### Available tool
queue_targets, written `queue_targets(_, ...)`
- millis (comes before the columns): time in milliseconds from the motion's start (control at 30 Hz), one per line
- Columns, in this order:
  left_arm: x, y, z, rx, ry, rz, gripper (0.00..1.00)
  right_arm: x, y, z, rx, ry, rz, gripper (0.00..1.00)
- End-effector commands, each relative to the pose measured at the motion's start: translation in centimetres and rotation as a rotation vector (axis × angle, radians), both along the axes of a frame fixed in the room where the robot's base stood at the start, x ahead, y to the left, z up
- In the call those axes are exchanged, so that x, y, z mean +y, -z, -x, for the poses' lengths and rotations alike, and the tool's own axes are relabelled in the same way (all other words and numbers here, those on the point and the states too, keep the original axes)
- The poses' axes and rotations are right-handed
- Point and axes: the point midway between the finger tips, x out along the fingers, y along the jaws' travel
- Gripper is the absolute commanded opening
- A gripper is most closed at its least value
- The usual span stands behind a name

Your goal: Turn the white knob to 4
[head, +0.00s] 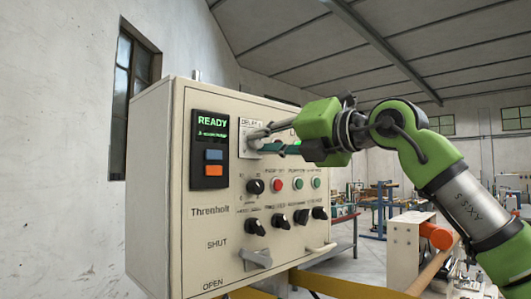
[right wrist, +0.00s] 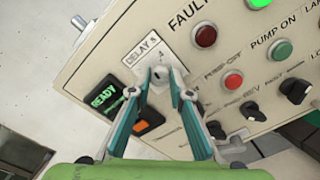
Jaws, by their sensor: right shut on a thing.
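The white knob (right wrist: 160,75) sits just below the "DELAY s" label on the beige control panel (head: 225,240). In the right wrist view it lies between the two fingertips, which hide part of it. My right gripper (head: 256,141) reaches the panel from the right in the head view and is shut on the knob. Its fingers also show in the right wrist view (right wrist: 164,88), one on each side of the knob. The fingers cover most of the knob in the head view. I cannot read the knob's setting clearly. My left gripper is not in view.
Left of the knob is a black display (head: 211,150) reading READY, with blue and orange buttons. Below are several black knobs (head: 256,186), red and green buttons, and a grey lever (head: 257,259). Workshop benches stand behind at the right.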

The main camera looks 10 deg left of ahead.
Motion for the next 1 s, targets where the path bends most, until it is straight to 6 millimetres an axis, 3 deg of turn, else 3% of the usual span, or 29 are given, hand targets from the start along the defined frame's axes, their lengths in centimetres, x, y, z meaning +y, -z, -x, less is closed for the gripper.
queue_targets(500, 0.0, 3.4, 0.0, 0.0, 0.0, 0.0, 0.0, -0.1, 0.0, 0.0, 0.375, 0.002, -0.256, 0.0)
queue_targets(1000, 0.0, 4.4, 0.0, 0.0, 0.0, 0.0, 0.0, -0.2, -0.2, -0.1, 0.543, 0.003, -0.368, 0.0)
